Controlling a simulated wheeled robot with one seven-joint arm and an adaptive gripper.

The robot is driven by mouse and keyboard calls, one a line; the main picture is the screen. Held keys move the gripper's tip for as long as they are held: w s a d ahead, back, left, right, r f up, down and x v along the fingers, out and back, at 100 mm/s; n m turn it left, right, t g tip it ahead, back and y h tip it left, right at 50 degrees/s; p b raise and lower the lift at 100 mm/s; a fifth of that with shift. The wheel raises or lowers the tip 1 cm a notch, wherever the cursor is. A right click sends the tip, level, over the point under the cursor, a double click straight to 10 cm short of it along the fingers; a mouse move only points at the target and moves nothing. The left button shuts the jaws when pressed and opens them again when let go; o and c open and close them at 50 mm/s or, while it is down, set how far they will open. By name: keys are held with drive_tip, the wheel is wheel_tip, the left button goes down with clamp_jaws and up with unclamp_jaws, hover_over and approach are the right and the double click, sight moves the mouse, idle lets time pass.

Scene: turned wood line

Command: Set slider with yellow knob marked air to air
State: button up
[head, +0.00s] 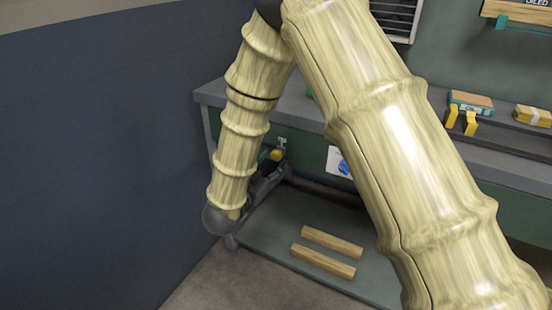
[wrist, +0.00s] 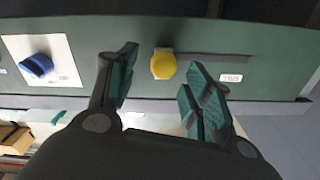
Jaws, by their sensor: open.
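The slider's yellow knob (wrist: 163,64) sits on a green panel in the wrist view, at the left end of a dark slot that runs to the right. A small white label (wrist: 230,77) lies below the slot's right part; its upside-down text is too small to read surely. My gripper (wrist: 162,80) is open, its teal-padded fingers on either side of the knob with visible gaps, not closed on it. In the head view the yellow knob (head: 277,155) shows beside my gripper (head: 268,164), which is partly hidden by my arm.
A blue knob (wrist: 38,65) on a white plate is left of the yellow one in the wrist view. In the head view, two wooden bars (head: 328,252) lie on the lower shelf (head: 262,236). A blue wall (head: 90,150) stands close on the left. Yellow-clad blocks (head: 470,103) sit on the bench.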

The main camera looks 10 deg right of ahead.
drive_tip(key=v, duration=0.7)
drive_tip(key=shift+s+a, duration=0.15)
drive_tip(key=shift+s, duration=0.05)
drive_tip(key=s+d+f+n+g+y, duration=0.1)
drive_tip(key=s+d+f+n+y, duration=0.15)
drive_tip(key=f, duration=0.75)
drive_tip(key=s+d+f+n+g+y, duration=0.1)
drive_tip(key=d+f+n+y, duration=0.25)
drive_tip(key=f, duration=0.75)
drive_tip(key=s+d+f+n+g+y, duration=0.2)
drive_tip(key=s+f+g+y, duration=0.15)
drive_tip(key=s+f, duration=0.55)
drive_tip(key=s+d+f+n+g+y, duration=0.2)
drive_tip(key=s+f+g, duration=0.2)
drive_tip(key=s+f, duration=0.45)
drive_tip(key=s+d+f+n+g, duration=0.15)
drive_tip(key=s+g, duration=0.25)
drive_tip(key=s, duration=1.3)
wheel_tip(320, 180, up, 21)
drive_tip(key=w+p, duration=0.1)
drive_tip(key=p, duration=2)
drive_tip(key=shift+d+y, duration=0.35)
drive_tip(key=shift+d, duration=0.05)
